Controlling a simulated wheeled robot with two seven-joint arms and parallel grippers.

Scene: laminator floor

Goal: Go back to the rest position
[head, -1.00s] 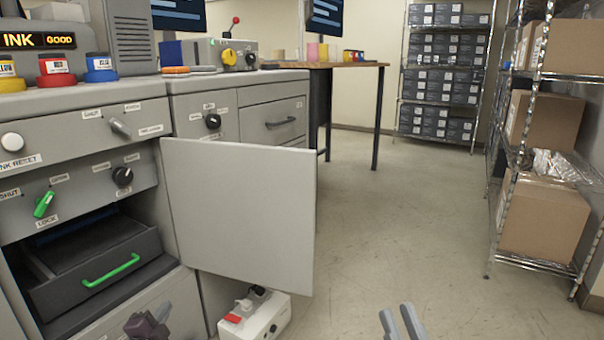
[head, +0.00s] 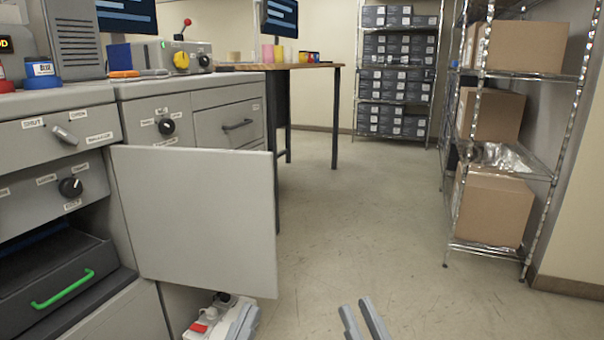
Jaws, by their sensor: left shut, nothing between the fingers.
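My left gripper (head: 246,310) shows at the bottom edge, in front of the white box with a red switch. Its fingers are together with nothing between them. My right gripper (head: 356,303) points up from the bottom edge over bare floor. Its two fingers stand apart with floor visible between them, and it is empty. The rest of both arms is out of view.
An open grey cabinet door (head: 195,220) juts out above the white box (head: 206,318). The drawer with a green handle (head: 62,288) is pulled out at left. A wire shelf (head: 540,175) with cartons stands right. The middle floor (head: 350,220) is clear.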

